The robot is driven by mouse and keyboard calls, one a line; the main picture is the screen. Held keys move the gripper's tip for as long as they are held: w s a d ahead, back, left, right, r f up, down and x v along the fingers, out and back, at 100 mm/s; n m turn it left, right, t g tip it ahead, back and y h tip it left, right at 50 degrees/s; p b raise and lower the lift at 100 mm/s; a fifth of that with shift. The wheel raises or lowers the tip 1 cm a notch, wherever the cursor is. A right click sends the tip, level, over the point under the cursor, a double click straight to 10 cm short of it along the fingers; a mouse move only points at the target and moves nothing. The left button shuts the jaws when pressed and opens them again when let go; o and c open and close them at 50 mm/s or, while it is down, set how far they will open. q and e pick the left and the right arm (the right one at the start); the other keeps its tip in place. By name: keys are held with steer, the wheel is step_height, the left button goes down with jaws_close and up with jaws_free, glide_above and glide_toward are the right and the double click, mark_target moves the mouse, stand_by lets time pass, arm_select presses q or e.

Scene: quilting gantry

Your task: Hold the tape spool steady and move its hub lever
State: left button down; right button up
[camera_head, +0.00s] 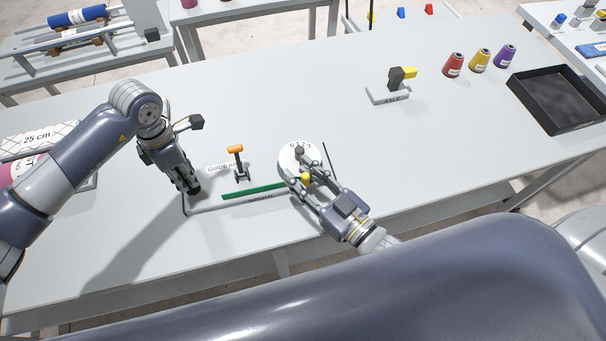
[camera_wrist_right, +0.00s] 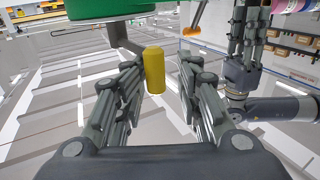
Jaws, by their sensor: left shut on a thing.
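The tape spool has a white round dial face (camera_head: 292,157) on a pale base plate (camera_head: 206,208), with a green strip of tape (camera_head: 255,189) running left. Its hub lever has a yellow knob (camera_head: 305,178), also in the right wrist view (camera_wrist_right: 154,70). My right gripper (camera_head: 305,183) is open, with its fingers either side of the yellow knob; the wrist view shows gaps on both sides. My left gripper (camera_head: 192,188) points down at the plate's left end, shut on a part there that its fingers hide. A guide arm with an orange knob (camera_head: 235,149) stands between the grippers.
A small block with a yellow lever (camera_head: 388,94) stands behind to the right. Red (camera_head: 453,65), yellow (camera_head: 480,60) and purple (camera_head: 505,56) thread cones and a black tray (camera_head: 558,98) are further right. The table between is clear. A 25 cm patterned board (camera_head: 40,138) lies at left.

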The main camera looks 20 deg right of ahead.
steer(key=shift+s+d+f, duration=0.1)
steer(key=shift+f, duration=0.4)
steer(key=v, duration=1.2)
steer(key=shift+r, duration=0.4)
steer(key=shift+y, duration=0.4)
jaws_close()
steer(key=w+d+n+g+y, duration=0.5)
steer(key=d+n+g+y, duration=0.5)
steer(key=d, duration=0.3)
steer(key=w+a+g+h, duration=0.1)
steer(key=w+a, duration=0.3)
steer(key=a, duration=0.9)
steer(key=shift+a, duration=0.15)
